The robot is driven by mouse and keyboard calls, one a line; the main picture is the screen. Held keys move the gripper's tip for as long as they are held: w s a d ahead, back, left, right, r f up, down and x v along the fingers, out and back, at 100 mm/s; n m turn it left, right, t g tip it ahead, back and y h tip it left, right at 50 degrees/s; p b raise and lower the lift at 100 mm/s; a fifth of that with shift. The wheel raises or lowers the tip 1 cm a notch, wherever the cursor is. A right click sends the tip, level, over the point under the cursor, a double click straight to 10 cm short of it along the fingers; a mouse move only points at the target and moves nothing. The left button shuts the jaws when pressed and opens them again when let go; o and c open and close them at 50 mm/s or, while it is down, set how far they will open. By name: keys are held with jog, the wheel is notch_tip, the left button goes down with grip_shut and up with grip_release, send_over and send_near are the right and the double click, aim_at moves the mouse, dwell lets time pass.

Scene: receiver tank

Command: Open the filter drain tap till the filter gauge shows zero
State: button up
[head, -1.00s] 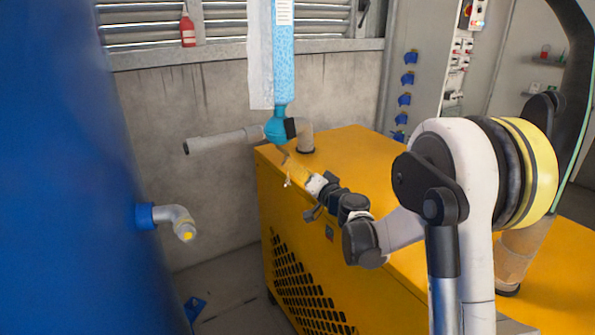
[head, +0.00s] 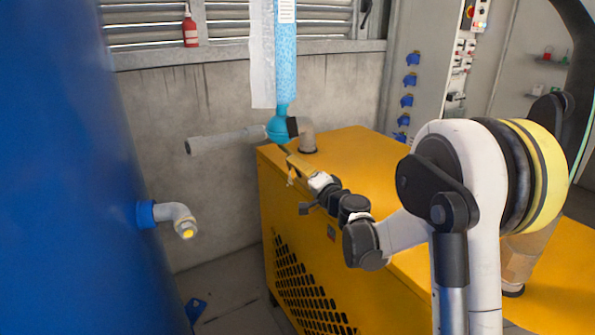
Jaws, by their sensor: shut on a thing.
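The filter shows as a tall light-blue column (head: 286,60) with a teal bowl (head: 281,127) at its lower end, in front of the grey wall. My gripper (head: 300,174) is below and a little right of the bowl, by the near left corner of the yellow machine. It is shut on a small part there, seemingly the filter drain tap (head: 291,176), of which a yellowish bit shows. The tap is too small and too covered to tell its angle. I cannot make out the filter gauge or a reading.
A grey pipe (head: 225,141) runs left from the bowl. The yellow machine (head: 350,150) lies under my arm. A big blue tank (head: 70,170) fills the left, with an elbow outlet (head: 180,216) sticking out. Floor shows between tank and machine.

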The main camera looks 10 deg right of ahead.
jog(key=o, duration=1.2)
jog(key=v, duration=1.2)
